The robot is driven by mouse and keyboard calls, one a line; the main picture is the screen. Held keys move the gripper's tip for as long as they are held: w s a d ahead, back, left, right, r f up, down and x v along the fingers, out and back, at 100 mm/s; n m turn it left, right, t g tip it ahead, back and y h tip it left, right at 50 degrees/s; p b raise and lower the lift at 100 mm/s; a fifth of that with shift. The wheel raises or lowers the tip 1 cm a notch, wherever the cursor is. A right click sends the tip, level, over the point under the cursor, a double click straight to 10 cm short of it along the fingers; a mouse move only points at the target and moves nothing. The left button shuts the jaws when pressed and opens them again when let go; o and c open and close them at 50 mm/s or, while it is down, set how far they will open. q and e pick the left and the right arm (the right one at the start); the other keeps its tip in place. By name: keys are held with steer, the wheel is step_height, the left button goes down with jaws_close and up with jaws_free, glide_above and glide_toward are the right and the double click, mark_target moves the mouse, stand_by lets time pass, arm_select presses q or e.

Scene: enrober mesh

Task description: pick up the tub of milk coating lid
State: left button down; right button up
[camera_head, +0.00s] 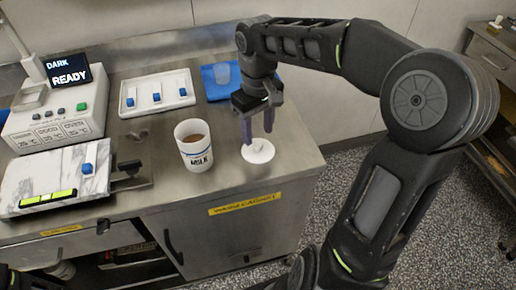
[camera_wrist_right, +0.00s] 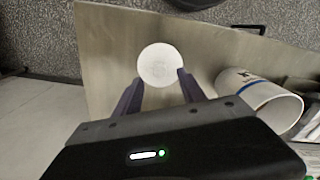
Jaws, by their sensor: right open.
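The lid is a white round disc with a small raised knob (camera_head: 258,151). It lies flat on the steel counter near its right front corner. In the right wrist view the lid (camera_wrist_right: 160,65) shows just beyond the two fingertips. My right gripper (camera_head: 258,140) points down over the lid, with its purple fingers spread on either side of the knob in the head view. It holds nothing; whether the fingertips touch the lid I cannot tell. The white tub marked MILK (camera_head: 194,158) stands upright and uncovered to the left, with brown coating inside.
The steel counter (camera_head: 225,180) ends close to the right and front of the lid.

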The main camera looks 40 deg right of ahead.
mark_target(258, 144)
step_height(258, 144, down, 4)
steer(key=shift+f, duration=0.1)
stand_by(0.6)
jaws_close()
stand_by(0.4)
